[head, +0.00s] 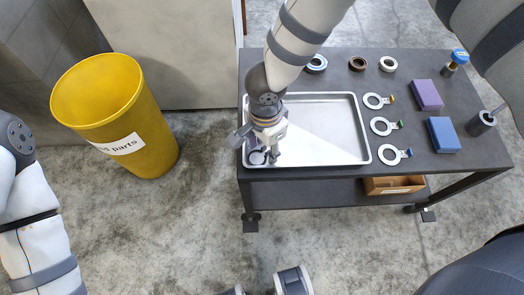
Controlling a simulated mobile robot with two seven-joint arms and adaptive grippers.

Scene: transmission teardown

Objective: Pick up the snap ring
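My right gripper (265,154) points down over the left end of a shallow metal tray (325,164) on the dark cart. Its fingers are low over the tray, close to a small grey, round-looking part (257,158). The gripper partly covers this part, and I cannot tell whether it is the snap ring or whether the fingers touch it. The finger gap is too small to read. Three flat pale rings with coloured tabs lie right of the tray: a far one (372,101), a middle one (380,126) and a near one (389,154). My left gripper is out of view.
Purple (427,95) and blue (443,134) blocks lie at the cart's right. Several round parts, including a brown ring (357,63) and white ring (388,64), line its far side. A yellow bin (155,150) stands left. An open box (394,186) sits on the lower shelf.

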